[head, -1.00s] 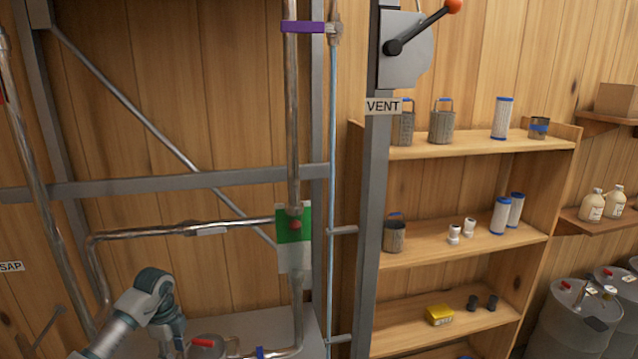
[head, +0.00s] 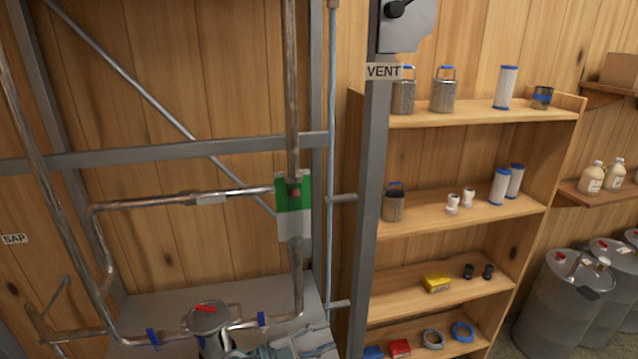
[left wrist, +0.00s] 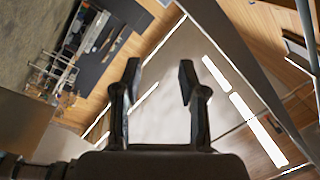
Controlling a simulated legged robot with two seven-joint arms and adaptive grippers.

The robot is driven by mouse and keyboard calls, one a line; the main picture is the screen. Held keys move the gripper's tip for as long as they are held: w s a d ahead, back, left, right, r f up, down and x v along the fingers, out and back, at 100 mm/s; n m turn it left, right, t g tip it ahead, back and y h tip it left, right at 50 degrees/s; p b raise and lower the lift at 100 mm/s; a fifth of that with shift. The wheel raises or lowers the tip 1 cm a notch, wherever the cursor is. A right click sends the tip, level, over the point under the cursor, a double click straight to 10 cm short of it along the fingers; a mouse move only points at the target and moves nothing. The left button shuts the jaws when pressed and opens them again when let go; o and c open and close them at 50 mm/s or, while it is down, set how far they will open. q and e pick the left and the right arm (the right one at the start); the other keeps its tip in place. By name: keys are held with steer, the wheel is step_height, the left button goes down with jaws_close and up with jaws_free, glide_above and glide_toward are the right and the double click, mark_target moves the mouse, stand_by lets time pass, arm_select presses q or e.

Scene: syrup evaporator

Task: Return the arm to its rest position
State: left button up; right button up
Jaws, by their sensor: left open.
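Behind the fingers is a pale grey surface, tilted in the picture. My right gripper is in neither view.
Drums (head: 560,310) stand at far right.

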arm_select(q)
steer(key=s+a+f+n+t+y, duration=0.3)
steer(key=a+f+n+t+y, duration=0.3)
steer(key=a+n+y, duration=0.4)
steer(key=s+a+f+n+t+y, duration=0.3)
steer(key=a+f+n+y, duration=0.45)
steer(key=n, duration=0.45)
steer(key=s+a+f+g, duration=0.2)
steer(key=s+f+g, duration=0.5)
steer(key=s, duration=0.6)
steer(key=s+a+f+g, duration=0.2)
steer(key=s+f+g, duration=0.45)
steer(key=s, duration=0.75)
step_height(320, 180, down, 33)
steer(key=s+b, duration=0.2)
steer(key=b, duration=0.2)
steer(key=s+a+f+b, duration=0.1)
steer(key=s+f, duration=0.7)
steer(key=s+a+f+b, duration=0.1)
steer(key=s+a+f, duration=0.1)
steer(key=s+f, duration=0.7)
steer(key=shift+a+f+g, duration=0.2)
steer(key=shift+a+g, duration=0.05)
steer(key=shift+g, duration=0.2)
